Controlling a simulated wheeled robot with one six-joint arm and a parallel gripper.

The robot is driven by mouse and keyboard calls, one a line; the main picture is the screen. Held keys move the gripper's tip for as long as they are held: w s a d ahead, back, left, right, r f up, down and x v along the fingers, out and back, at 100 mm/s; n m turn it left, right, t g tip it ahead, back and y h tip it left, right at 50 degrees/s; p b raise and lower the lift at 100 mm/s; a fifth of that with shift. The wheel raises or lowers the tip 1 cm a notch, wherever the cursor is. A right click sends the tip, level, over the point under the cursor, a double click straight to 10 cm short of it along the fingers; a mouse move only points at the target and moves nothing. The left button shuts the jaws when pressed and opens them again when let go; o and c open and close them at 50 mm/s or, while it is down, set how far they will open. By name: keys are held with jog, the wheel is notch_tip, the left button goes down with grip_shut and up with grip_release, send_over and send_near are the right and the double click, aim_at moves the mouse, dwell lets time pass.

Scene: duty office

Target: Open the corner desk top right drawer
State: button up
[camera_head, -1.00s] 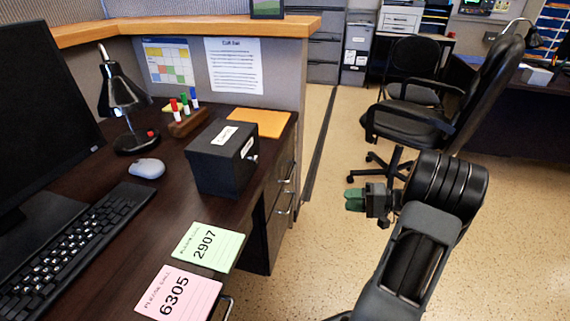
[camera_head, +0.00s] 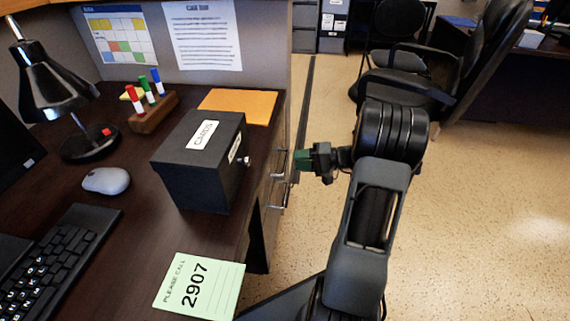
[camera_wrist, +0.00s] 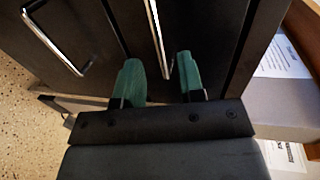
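The corner desk (camera_head: 205,235) has a dark drawer front on its right side, seen edge-on in the head view. Its upper chrome handle (camera_head: 281,163) and lower handle (camera_head: 283,196) stick out there. My gripper (camera_head: 301,160) is just right of the upper handle, pointing at the drawer fronts. In the wrist view my gripper (camera_wrist: 158,78) has its two green fingers apart. The top drawer's handle (camera_wrist: 158,35) lies in line with the gap between them; contact cannot be told. The lower drawer's handle (camera_wrist: 58,42) is further left. The drawers look shut.
A black cards box (camera_head: 205,165), an orange envelope (camera_head: 240,105) and a marker holder (camera_head: 153,110) stand on the desk. Black office chairs (camera_head: 400,85) are behind my arm. The speckled floor (camera_head: 480,220) to the right is clear.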

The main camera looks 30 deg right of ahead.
aim_at(285, 161)
jog(key=shift+b+x, duration=0.5)
jog(key=shift+x, duration=2.05)
jog(key=shift+c, duration=0.4)
grip_shut()
